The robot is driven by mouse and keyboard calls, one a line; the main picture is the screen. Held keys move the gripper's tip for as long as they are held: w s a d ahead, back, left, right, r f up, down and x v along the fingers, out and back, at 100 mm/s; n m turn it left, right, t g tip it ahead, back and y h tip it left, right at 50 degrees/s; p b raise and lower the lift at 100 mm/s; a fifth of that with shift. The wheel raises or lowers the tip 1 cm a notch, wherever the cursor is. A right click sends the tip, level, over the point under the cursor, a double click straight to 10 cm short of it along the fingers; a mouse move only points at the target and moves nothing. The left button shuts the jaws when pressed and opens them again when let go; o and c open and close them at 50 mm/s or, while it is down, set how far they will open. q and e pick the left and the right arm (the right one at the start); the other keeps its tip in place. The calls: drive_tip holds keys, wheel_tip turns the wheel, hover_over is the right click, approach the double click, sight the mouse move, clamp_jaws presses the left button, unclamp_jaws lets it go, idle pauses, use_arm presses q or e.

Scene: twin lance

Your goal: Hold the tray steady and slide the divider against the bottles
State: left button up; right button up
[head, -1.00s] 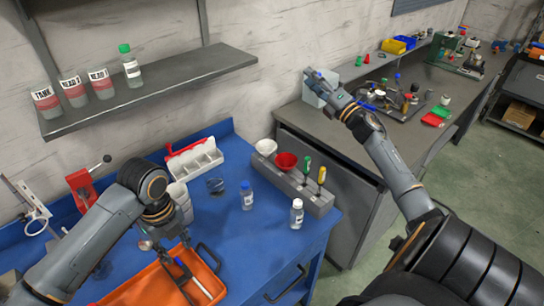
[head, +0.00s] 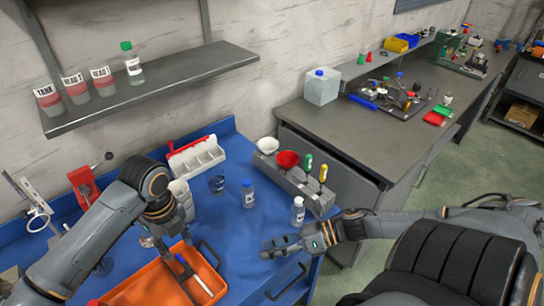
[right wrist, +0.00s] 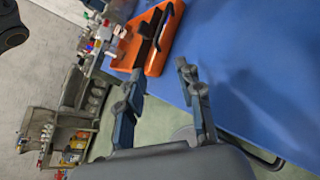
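The orange tray (head: 143,287) lies on the blue bench top at the lower left, cut off by the frame's bottom edge. It also shows in the right wrist view (right wrist: 157,66). A dark bar and a blue-and-white piece lie inside it; I cannot tell which is the divider. A blue-capped bottle (head: 248,195) and a white-capped bottle (head: 298,212) stand upright on the bench, outside the tray. My left gripper (head: 177,243) is at the tray's far edge; whether it grips it is unclear. My right gripper (head: 268,248) is open and empty right of the tray; its parted fingers show in the right wrist view (right wrist: 160,72).
A grey holder (head: 300,188) with funnels and screwdrivers stands at the bench's right edge. A white bin rack (head: 195,157) and a red clamp (head: 83,183) stand behind. A shelf (head: 160,88) with jars overhangs the back. The bench between tray and bottles is clear.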

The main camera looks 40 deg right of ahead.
drive_tip(key=shift+s+a+f, duration=0.2)
drive_tip(key=shift+s+a, duration=0.1)
drive_tip(key=shift+s, duration=0.15)
drive_tip(key=x, duration=1.3)
drive_tip(key=shift+w+a+f, duration=0.1)
drive_tip(key=shift+a, duration=0.25)
drive_tip(key=shift+c, duration=0.4)
clamp_jaws()
